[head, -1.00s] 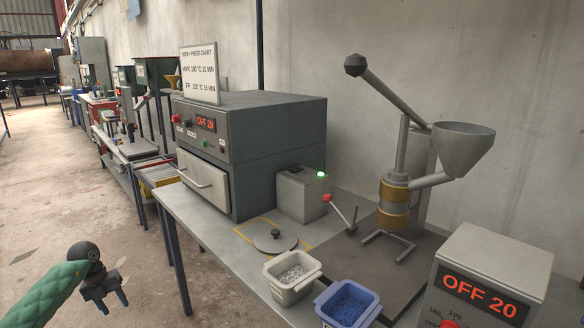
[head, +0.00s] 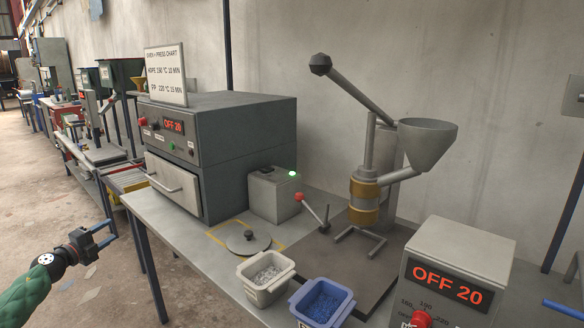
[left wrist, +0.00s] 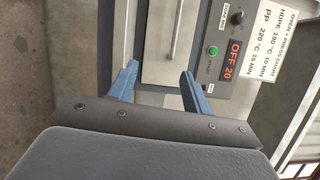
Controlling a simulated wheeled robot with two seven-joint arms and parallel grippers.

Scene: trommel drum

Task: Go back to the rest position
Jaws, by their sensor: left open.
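My left gripper (head: 108,236) is in the lower left of the head view, over the floor in front of the bench. It is open and empty, apart from everything on the bench. In the left wrist view its two blue fingers (left wrist: 158,85) are spread, with the oven front (left wrist: 172,35) beyond them.
The bench (head: 185,245) holds the oven (head: 235,140), a hopper press (head: 365,190), a grey box with a green light (head: 273,195), a lid (head: 248,242), a white tub (head: 265,290), a blue tub (head: 345,312) and a controller (head: 470,250). Open floor (head: 30,190) lies left.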

